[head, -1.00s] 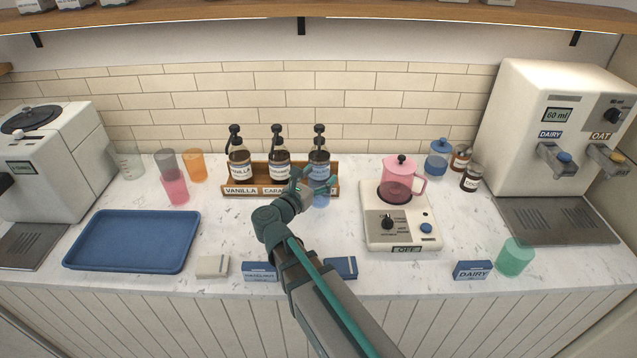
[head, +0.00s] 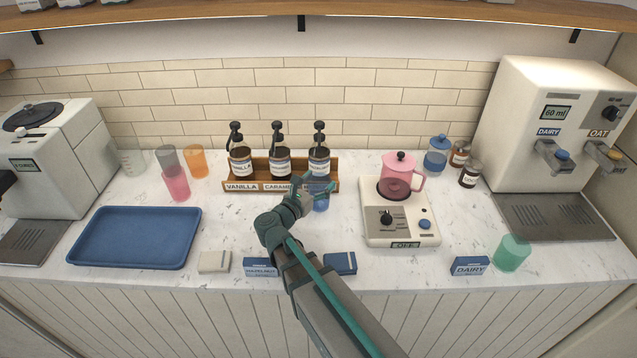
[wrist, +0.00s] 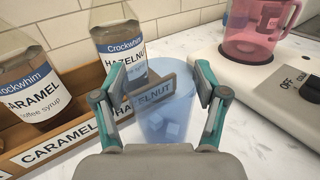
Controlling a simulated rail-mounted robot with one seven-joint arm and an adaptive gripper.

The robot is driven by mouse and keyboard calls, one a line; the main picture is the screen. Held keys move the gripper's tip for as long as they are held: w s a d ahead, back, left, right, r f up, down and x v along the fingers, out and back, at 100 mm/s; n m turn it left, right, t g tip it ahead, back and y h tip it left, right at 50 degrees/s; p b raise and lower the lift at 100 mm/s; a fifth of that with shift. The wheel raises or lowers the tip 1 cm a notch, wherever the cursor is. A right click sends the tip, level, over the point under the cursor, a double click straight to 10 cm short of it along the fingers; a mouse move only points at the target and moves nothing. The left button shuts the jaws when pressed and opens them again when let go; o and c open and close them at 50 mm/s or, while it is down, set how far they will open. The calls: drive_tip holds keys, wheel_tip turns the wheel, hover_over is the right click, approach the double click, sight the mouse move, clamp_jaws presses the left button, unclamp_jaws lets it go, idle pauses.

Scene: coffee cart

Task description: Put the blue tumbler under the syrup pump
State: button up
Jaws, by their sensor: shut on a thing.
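The blue tumbler (head: 321,203) stands upright in front of the hazelnut end of the wooden syrup rack (head: 231,186). In the wrist view the tumbler (wrist: 168,104) is translucent, with pale ice-like cubes inside. My gripper (head: 322,188) is shut on it, one finger at each side; it also shows in the wrist view (wrist: 165,100). The rack holds a vanilla bottle (head: 240,166), a caramel bottle (head: 279,167) and a hazelnut bottle (head: 319,165), each with a black pump. The hazelnut bottle (wrist: 122,52) is just behind the tumbler. Whether the tumbler touches the counter is unclear.
A hot plate (head: 402,222) with a pink pot (head: 396,182) stands right of the tumbler. Pink (head: 177,185), grey and orange cups and a blue tray (head: 135,238) are at left. A green cup (head: 511,254) stands at right.

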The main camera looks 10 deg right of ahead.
drive_tip(key=o, duration=1.7)
drive_tip(key=shift+r, duration=0.15)
drive_tip(key=shift+b+v, duration=2.2)
drive_tip(key=shift+v, duration=3.85)
